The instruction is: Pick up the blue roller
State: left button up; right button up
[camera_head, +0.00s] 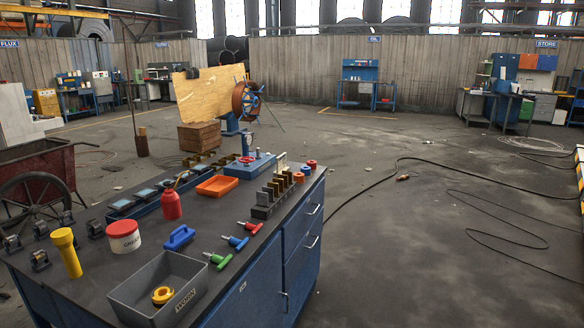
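A blue tool with an arched handle (179,238), the thing that looks most like the blue roller, lies on the dark top of the blue workbench (205,218). It sits right of the white tub with a red lid (123,236) and behind the grey bin (158,291). A blue T-handled tool (236,242) lies to its right, apart from it. Neither of my grippers is in view.
Red (250,227) and green (218,260) T-handled tools, a red bottle (171,204), a yellow flashlight (66,252) and an orange tray (217,186) crowd the bench. A cart (40,170) stands left. The floor right is open, with cables (440,165) across it.

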aim_at(307, 170)
jog(key=z, duration=2.55)
jog(key=u, duration=2.55)
jog(key=i+l+u, duration=0.1)
jog(key=u, duration=0.35)
jog(key=i+l+u, duration=0.25)
jog(key=u, duration=0.2)
